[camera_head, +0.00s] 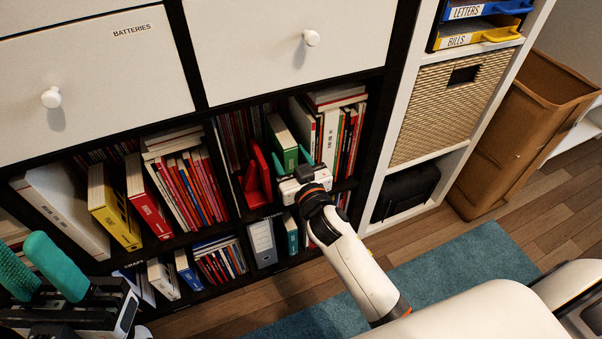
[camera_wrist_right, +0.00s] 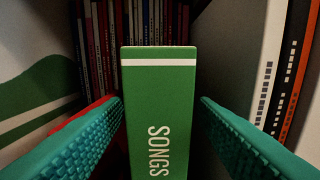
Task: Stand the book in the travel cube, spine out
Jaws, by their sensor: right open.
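A green book (camera_head: 284,142) stands upright among books in the right-hand cube of the shelf row. In the right wrist view its green spine (camera_wrist_right: 160,115), lettered SONGS, faces me. My right gripper (camera_head: 293,160) is at this cube's front, open, with one teal finger on each side of the book. The wrist view shows gaps between the fingers and the spine. My left gripper (camera_head: 20,246), at the lower left, is open, its teal fingers apart and empty. I see no readable travel label, so I cannot tell which cube is the travel cube.
A red bookend (camera_head: 258,178) stands just left of the green book. Books with dark and pale spines (camera_head: 342,138) stand close on its right. A yellow book (camera_head: 113,213) and a red book (camera_head: 148,200) stick out in the cube to the left. White drawers (camera_head: 290,45) are above.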

